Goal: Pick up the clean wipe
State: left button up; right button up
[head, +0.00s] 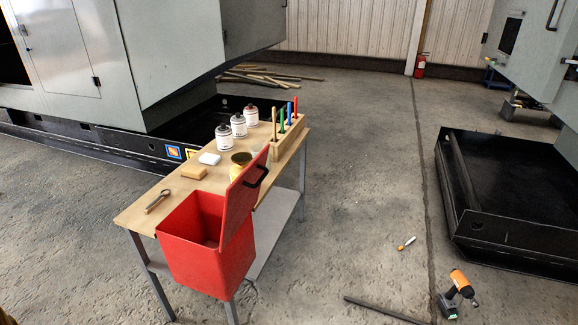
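A small white folded pad (209,158), which looks like the clean wipe, lies flat on the wooden top of the workbench (136,213). It sits behind a tan block (194,172) and in front of the white cans. Nothing covers it. Neither of my grippers shows in the head view.
A red bin (207,262) with its lid raised hangs at the bench's near side. A wrench (158,201), a yellow tin (238,168), white cans (238,125) and a wooden rack (287,138) with coloured handles share the top. An orange power drill (461,283) and a bar (384,310) lie on the floor.

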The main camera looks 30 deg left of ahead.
aim_at(212, 160)
jog(key=u, duration=1.2)
